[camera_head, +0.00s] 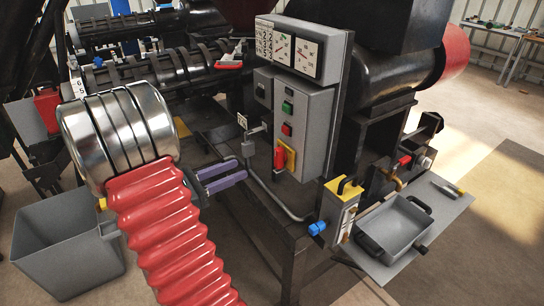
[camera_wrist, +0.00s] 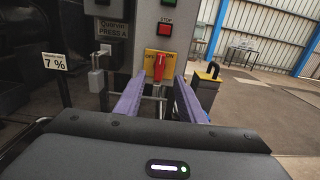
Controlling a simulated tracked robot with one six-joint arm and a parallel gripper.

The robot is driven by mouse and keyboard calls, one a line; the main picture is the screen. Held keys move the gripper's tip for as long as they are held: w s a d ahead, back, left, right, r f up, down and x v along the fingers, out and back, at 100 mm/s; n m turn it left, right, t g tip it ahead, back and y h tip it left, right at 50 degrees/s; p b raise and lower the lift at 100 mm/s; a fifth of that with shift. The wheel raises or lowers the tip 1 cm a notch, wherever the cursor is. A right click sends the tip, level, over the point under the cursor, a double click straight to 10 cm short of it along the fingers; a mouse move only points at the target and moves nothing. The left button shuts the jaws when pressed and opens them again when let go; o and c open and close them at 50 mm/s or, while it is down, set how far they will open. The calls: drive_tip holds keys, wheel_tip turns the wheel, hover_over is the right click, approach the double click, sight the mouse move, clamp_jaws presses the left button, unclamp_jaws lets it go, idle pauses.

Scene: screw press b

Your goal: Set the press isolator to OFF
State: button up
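The press isolator is a red handle (camera_wrist: 159,66) on a yellow plate (camera_wrist: 152,56), low on a grey control box. The handle stands upright in the wrist view. In the head view the red handle (camera_head: 279,157) shows at the lower part of the control box (camera_head: 312,115). My gripper (camera_head: 246,176) has two purple fingers and is left of the isolator in the head view. In the wrist view my gripper (camera_wrist: 158,82) is open and empty. Its fingers point toward the isolator, with the handle showing between their tips; contact is not visible. The plate's lettering is too small to read.
Green (camera_head: 287,107) and red (camera_head: 286,129) buttons sit above the isolator. A padlock (camera_wrist: 96,80) hangs at left in the wrist view. A bent pipe (camera_head: 275,197) runs below the box. A yellow-topped unit (camera_head: 342,205) and grey tray (camera_head: 400,228) stand to the right.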

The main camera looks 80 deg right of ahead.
sight(275, 154)
drive_tip(key=x, duration=1.3)
drive_tip(key=shift+s+d, duration=0.25)
drive_tip(key=shift+s, duration=0.05)
drive_tip(key=shift+c, duration=0.6)
drive_tip(key=shift+a, duration=0.1)
clamp_jaws()
